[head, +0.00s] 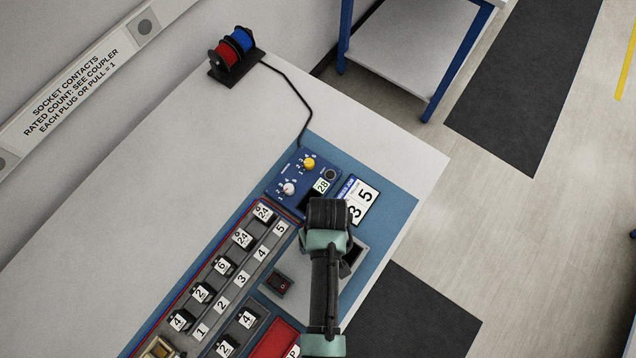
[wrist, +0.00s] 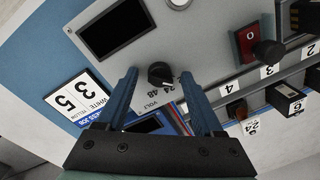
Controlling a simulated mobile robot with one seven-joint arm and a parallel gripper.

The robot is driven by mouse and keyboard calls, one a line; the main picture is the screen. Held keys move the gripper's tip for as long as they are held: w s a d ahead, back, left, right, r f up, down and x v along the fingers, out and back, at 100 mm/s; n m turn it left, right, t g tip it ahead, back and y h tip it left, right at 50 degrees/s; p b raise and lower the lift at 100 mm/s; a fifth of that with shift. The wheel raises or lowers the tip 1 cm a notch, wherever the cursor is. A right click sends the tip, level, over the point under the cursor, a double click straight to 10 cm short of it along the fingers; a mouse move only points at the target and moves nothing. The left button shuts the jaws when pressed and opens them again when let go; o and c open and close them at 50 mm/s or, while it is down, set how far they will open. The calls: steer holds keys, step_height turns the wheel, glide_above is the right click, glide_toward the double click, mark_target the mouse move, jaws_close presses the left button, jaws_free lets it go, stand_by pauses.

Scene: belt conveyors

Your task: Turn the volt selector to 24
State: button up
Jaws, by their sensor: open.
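The volt selector is a small black knob (wrist: 159,73) on a grey panel in the wrist view. The word VOLT and the numbers 24 and 48 are printed beside it. I cannot clearly tell which number its pointer faces. My gripper (wrist: 160,76) is open, with one blue finger on each side of the knob in the picture; I cannot tell how far its tips are from the panel. In the head view my gripper (head: 328,212) hangs over the grey panel (head: 352,273) and hides the knob.
A dark screen (wrist: 117,29) is near the knob. A blue box (head: 291,187) with white and yellow knobs and a job card (head: 360,200) stand behind my gripper. The left worktop is clear.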

jaws_close()
stand_by(0.3)
steer(key=shift+r, duration=0.1)
steer(key=m+p, duration=0.2)
steer(key=m, duration=0.2)
steer(key=shift+m+t+p, duration=0.3)
steer(key=shift+m+p, duration=0.8)
steer(key=shift+m, duration=1.3)
jaws_free()
